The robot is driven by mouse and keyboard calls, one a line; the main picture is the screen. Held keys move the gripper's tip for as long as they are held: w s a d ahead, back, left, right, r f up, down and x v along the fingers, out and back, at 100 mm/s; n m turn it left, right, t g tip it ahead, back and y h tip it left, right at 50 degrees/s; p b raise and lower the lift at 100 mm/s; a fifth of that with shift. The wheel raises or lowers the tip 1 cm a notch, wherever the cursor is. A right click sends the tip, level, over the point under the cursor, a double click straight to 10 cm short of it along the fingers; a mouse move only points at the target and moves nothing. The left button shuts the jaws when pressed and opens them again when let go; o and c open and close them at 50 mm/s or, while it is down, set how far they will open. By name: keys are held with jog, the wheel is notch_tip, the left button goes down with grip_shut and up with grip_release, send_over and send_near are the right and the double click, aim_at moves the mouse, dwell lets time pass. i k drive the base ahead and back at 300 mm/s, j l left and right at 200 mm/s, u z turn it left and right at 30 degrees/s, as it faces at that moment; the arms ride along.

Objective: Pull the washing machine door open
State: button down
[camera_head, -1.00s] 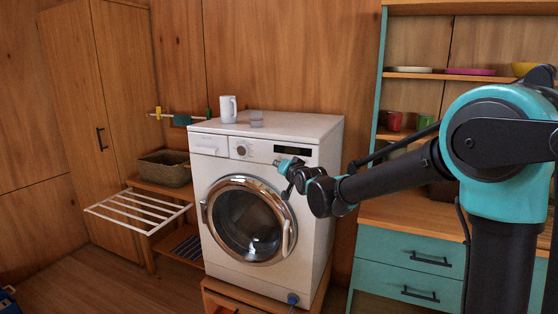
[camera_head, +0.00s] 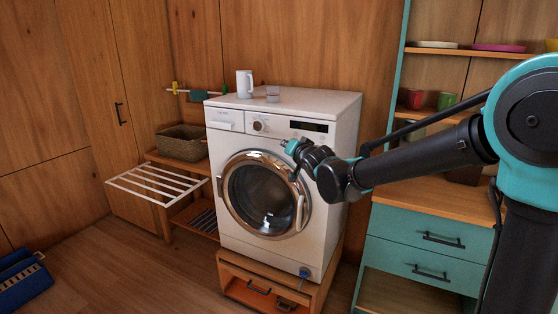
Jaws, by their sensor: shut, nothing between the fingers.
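A white washing machine (camera_head: 285,250) stands on a low wooden stand. Its round door (camera_head: 265,194) has a chrome ring and dark glass, and looks shut. A light handle (camera_head: 300,212) runs along the right side of the ring; a hinge piece shows on the left. My gripper (camera_head: 290,147) is at the upper right of the door, just above the ring and below the control panel. It is small in view and shut, with nothing in it. I cannot tell whether it touches the machine. The gripper is apart from the handle, which lies below it.
A white jug (camera_head: 244,83) and a glass (camera_head: 272,94) stand on the machine. A drying rack (camera_head: 155,184) juts out at left by a wicker basket (camera_head: 181,143). A teal drawer unit (camera_head: 420,250) stands at right. A blue crate (camera_head: 22,278) lies at lower left. Floor in front is partly clear.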

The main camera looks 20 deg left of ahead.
aim_at(253, 159)
jog(key=u, duration=1.2)
